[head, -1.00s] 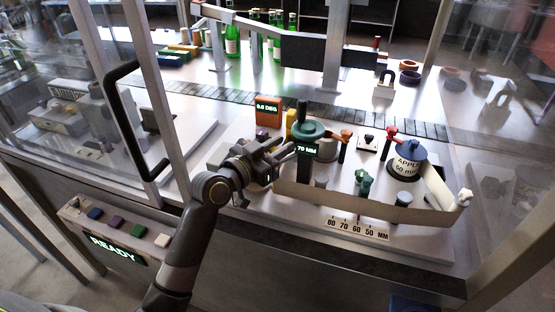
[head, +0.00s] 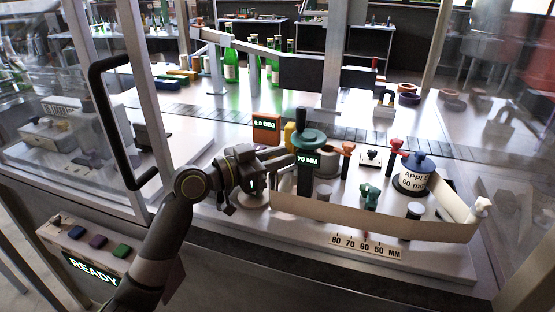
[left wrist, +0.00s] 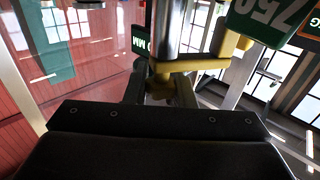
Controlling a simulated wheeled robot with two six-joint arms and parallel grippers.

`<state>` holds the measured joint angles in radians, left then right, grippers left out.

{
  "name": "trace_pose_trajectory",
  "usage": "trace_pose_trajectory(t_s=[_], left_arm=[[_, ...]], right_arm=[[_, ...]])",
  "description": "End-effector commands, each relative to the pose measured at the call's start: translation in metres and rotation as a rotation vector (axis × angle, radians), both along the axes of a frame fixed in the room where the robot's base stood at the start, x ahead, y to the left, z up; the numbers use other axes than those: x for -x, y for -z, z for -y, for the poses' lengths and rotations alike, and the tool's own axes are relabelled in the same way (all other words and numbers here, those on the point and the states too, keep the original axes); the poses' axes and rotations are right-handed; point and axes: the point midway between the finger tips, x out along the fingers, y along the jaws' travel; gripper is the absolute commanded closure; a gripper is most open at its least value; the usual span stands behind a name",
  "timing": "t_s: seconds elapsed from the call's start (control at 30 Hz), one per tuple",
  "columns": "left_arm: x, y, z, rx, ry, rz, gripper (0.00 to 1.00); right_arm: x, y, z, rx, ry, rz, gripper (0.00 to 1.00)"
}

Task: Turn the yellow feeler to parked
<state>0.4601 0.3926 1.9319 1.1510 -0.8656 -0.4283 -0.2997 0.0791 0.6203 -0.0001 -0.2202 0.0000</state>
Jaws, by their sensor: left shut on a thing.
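The yellow feeler (left wrist: 205,62) crosses the upper middle of the left wrist view, beside a pale metal post. My left gripper (head: 288,160) reaches in from the left, at the post under the handwheel. In the left wrist view its fingers (left wrist: 160,92) are shut on a yellow part of the feeler. The exact contact is partly hidden by the gripper body. My right gripper is not in view.
An orange display (head: 267,128) reads about 0 DEG; a dark one (head: 307,160) reads 70 MM. A pale foil strip (head: 375,217) runs along the front to a white-knobbed post. A blue-topped spool (head: 418,165) stands right. The door frame and black handle (head: 112,120) are left.

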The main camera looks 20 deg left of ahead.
Motion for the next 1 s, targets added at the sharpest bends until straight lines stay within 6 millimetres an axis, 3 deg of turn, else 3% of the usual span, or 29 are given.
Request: trace_pose_trajectory(t_s=[0.2, 0.23, 0.4, 0.77, 1.0], left_arm=[[0.0, 0.002, 0.0, -0.001, 0.0, -0.007, 1.0], [0.0, 0.002, 0.0, -0.001, 0.0, -0.007, 0.76], [0.0, 0.002, 0.0, -0.001, 0.0, -0.004, 0.55], [0.0, -0.006, 0.0, -0.004, 0.0, 0.002, 0.55], [0.0, -0.049, 0.0, -0.006, 0.0, 0.006, 0.55]], right_arm=[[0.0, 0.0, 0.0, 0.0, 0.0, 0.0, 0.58], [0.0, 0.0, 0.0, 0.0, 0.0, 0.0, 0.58], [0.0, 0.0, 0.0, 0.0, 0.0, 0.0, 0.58], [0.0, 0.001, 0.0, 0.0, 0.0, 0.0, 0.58], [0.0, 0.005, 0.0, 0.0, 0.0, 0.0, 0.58]])
